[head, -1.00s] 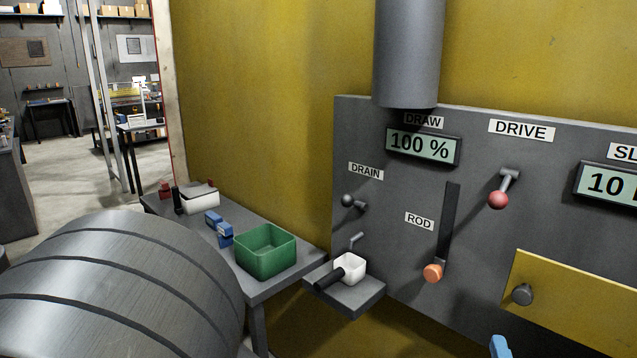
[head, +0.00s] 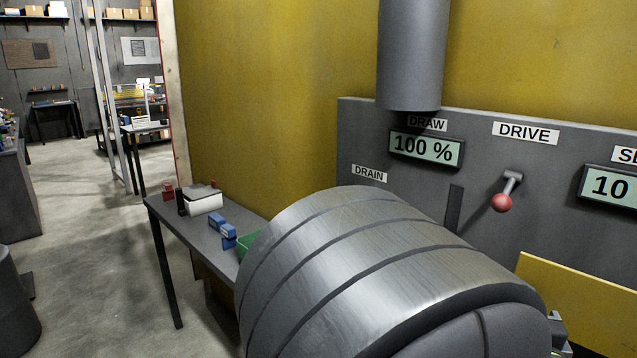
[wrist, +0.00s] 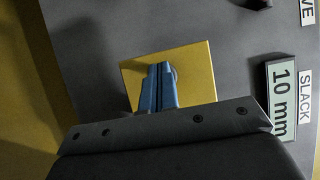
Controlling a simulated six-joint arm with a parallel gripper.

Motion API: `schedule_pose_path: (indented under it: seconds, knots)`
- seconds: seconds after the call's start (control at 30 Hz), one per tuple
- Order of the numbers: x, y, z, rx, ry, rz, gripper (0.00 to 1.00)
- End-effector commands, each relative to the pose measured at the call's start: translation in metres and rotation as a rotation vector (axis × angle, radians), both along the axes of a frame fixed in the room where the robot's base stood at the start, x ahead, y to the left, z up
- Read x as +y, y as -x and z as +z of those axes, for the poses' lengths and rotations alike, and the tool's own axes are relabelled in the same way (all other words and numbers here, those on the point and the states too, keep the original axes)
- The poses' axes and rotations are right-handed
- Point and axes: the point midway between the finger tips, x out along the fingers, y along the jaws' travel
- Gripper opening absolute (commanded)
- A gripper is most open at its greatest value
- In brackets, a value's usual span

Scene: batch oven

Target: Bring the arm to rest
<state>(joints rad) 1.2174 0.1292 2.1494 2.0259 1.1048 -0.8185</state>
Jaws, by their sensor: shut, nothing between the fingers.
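My gripper (wrist: 158,88) shows in the wrist view with its two blue fingers together and nothing between them. It is in front of the yellow plate (wrist: 195,62) on the grey panel; I cannot tell the distance. A round knob behind the fingers is partly hidden. In the head view my large grey arm link covers the panel's lower left, and the fingers are hidden. The yellow plate (head: 570,300) shows at the lower right there.
The grey panel (head: 480,170) carries a DRAW display (head: 426,149) reading 100 % and a DRIVE lever (head: 503,200) with a red knob. A side table (head: 165,210) holds blue blocks (head: 222,228) and a mostly hidden green bin (head: 247,243).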

Motion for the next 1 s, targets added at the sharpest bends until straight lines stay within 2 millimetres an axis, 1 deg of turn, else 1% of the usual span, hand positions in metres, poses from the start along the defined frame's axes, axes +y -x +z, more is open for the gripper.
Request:
schedule_pose_path:
  seconds: [0.3, 0.47, 0.57, 1.0]
  knots:
    - [-0.001, -0.001, 0.002, -0.001, 0.002, -0.001, 0.0]
    - [0.004, 0.006, 0.002, -0.002, 0.003, -0.002, 0.0]
    - [0.012, 0.016, 0.001, -0.001, 0.002, -0.004, 0.0]
    - [0.061, 0.071, 0.001, -0.001, 0.002, -0.006, 0.0]
